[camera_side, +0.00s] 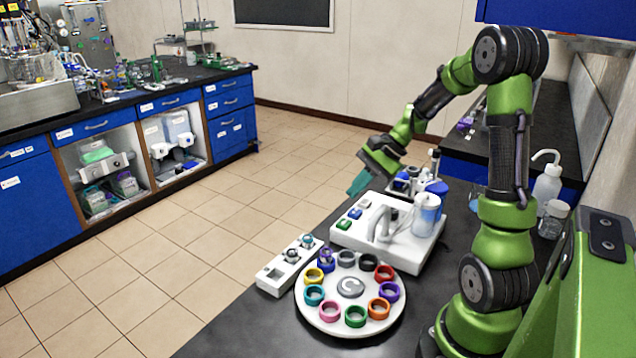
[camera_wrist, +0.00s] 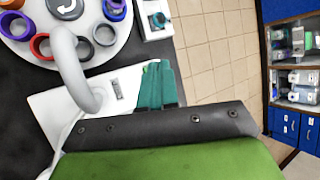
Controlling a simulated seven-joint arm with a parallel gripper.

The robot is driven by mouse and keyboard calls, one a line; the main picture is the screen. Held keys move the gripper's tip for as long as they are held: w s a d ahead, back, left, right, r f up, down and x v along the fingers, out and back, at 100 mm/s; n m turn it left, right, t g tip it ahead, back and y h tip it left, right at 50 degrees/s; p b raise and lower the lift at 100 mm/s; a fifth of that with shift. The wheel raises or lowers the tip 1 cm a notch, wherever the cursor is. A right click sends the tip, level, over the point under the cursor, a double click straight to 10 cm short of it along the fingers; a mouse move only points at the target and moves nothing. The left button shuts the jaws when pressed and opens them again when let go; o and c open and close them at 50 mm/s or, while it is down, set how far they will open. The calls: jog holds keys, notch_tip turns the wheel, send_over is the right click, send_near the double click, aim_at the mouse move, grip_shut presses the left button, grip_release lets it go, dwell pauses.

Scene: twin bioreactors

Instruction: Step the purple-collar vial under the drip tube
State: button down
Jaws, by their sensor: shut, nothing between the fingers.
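A white round carousel (camera_side: 341,324) carries a ring of coloured collars around a grey hub with a curved arrow (camera_side: 350,287). The purple collar (camera_side: 389,291) is at its right side, between red and orange; in the wrist view it shows at the left (camera_wrist: 18,27). The bent drip tube (camera_wrist: 80,75) rises from the white station (camera_side: 405,257) and reaches over the carousel's edge near the black and red collars; its exact aim is unclear. My gripper (camera_side: 358,185) is shut and empty, in the air above the station's button end. Its teal fingers (camera_wrist: 157,85) partly hide the buttons.
The station has a blue button (camera_side: 355,213), a green button (camera_side: 342,224) and a clear jar (camera_side: 427,212). A white rack (camera_side: 270,280) with small vials stands left of the carousel. Bottles (camera_side: 547,185) stand at right. The black bench front is clear.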

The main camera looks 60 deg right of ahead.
aim_at(348, 222)
jog(key=shift+w+d+r+m+t+y, duration=0.25)
jog(key=shift+w+r+t, duration=0.15)
jog(key=shift+w, duration=0.25)
jog(key=shift+w+d+r+m+t+y, duration=0.25)
jog(key=shift+w+r+t, duration=0.15)
jog(key=shift+w, duration=0.2)
jog(key=shift+f, duration=0.15)
jog(key=shift+f, duration=4.3)
jog(key=shift+f, duration=0.4)
